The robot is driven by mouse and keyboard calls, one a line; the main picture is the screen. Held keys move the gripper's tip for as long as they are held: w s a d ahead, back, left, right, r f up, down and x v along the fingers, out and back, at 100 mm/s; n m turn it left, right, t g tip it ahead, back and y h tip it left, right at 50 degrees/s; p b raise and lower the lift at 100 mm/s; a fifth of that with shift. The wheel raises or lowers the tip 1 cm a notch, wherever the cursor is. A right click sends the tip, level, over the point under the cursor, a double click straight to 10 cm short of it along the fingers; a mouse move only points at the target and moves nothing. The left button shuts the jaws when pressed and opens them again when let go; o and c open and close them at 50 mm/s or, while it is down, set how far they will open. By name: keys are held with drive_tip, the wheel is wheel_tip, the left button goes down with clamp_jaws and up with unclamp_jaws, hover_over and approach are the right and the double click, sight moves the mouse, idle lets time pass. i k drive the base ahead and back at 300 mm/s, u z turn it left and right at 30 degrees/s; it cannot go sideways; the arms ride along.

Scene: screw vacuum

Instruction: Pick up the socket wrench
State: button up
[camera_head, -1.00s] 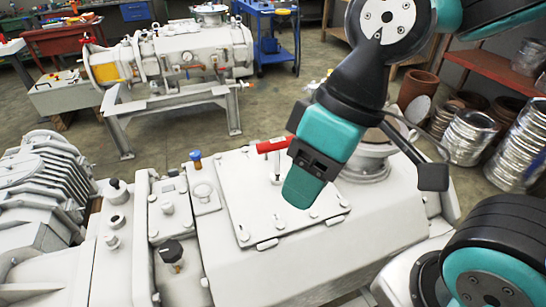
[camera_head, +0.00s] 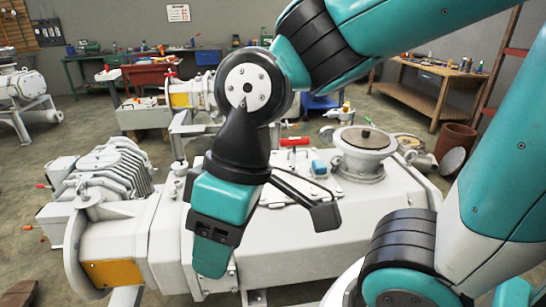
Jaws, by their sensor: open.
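A red handle (camera_head: 295,141), which looks like that of the socket wrench, stands up at the back of the top plate of the white pump (camera_head: 290,235). Its lower part is hard to make out at this size. My gripper (camera_head: 211,262) is teal and black and points down over the near left part of the pump, to the left of and nearer than the red handle. It is open, with its fingers seen almost in line, and nothing shows in it. It is clearly apart from the handle.
A small blue part (camera_head: 319,165) sits on the top plate near the handle. A round flange (camera_head: 363,139) rises to its right. A ribbed motor (camera_head: 108,176) adjoins the pump at left. A wooden workbench (camera_head: 430,92) stands behind, with open floor between.

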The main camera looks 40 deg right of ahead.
sight(292, 142)
drive_tip(key=u, duration=0.15)
drive_tip(key=i, duration=0.95)
drive_tip(key=z, duration=0.35)
